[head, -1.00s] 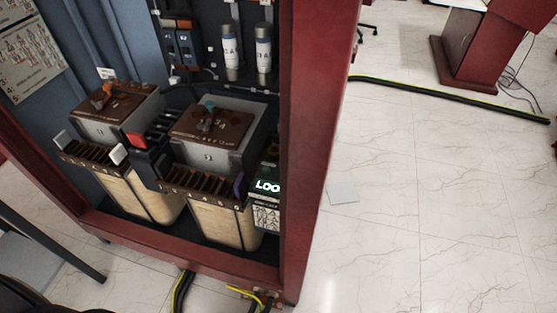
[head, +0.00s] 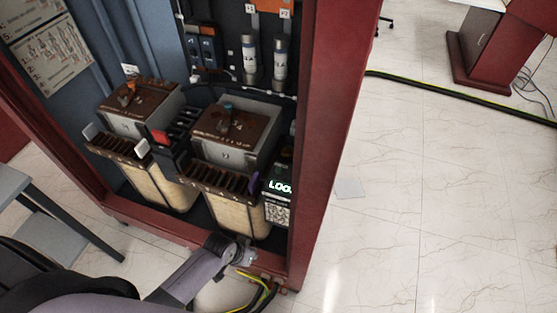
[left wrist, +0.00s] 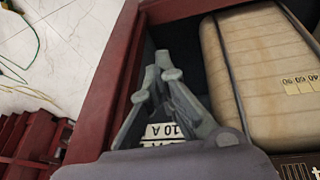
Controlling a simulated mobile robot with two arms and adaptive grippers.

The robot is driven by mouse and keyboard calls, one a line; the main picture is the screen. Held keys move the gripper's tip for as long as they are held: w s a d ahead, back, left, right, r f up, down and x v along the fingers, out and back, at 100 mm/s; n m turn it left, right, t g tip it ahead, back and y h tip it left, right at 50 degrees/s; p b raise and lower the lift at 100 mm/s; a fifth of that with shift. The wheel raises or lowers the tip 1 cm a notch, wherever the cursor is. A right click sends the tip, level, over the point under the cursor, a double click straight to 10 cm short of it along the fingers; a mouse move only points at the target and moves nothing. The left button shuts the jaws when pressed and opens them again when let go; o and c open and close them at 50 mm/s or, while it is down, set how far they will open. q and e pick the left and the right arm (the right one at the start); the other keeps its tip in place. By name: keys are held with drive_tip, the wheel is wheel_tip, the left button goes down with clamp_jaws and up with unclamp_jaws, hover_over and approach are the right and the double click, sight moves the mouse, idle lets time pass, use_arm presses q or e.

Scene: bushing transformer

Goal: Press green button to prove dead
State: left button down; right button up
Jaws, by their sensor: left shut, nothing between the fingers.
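No green button can be made out clearly. A black device with a lit green-white display (head: 279,187) sits at the right inside edge of the red cabinet; its lower face is too small to read. A teal knob (head: 228,107) stands on top of the right transformer (head: 238,135). My left gripper (head: 243,254) is at the cabinet's front bottom edge, below the device and in front of the right transformer. In the left wrist view its fingers (left wrist: 161,66) are shut with nothing between them, beside a beige coil (left wrist: 258,75). My right gripper is not in view.
The red cabinet frame (head: 328,130) stands right of the device, and its bottom sill (head: 150,222) runs across the front. Left of the right transformer is another transformer (head: 140,110). Yellow-green cables (head: 262,290) lie at the sill. The tiled floor to the right is mostly clear.

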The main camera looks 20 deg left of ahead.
use_arm(q)
drive_tip(key=w+d+r+h+p, duration=0.1)
drive_tip(key=w+r, duration=0.4)
drive_tip(key=r, duration=0.2)
drive_tip(key=w+d+r+t+h+p, duration=0.1)
drive_tip(key=w+r, duration=0.4)
drive_tip(key=r, duration=0.3)
drive_tip(key=w+d+r+h+p, duration=0.1)
drive_tip(key=w+r+p, duration=0.1)
drive_tip(key=w+r, duration=0.3)
drive_tip(key=shift+w+d+r+m+h, duration=0.2)
drive_tip(key=shift+r, duration=0.55)
drive_tip(key=shift+w+d+r+m+h, duration=0.15)
drive_tip(key=shift+r+m+h, duration=0.05)
drive_tip(key=shift+r, duration=0.5)
wheel_tip(320, 180, up, 7)
drive_tip(key=n+t+h, duration=0.1)
hover_over(277, 168)
drive_tip(key=shift+r+p, duration=0.25)
drive_tip(key=shift+p, duration=0.1)
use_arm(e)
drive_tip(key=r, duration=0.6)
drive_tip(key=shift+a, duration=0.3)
use_arm(q)
drive_tip(key=shift+a, duration=0.1)
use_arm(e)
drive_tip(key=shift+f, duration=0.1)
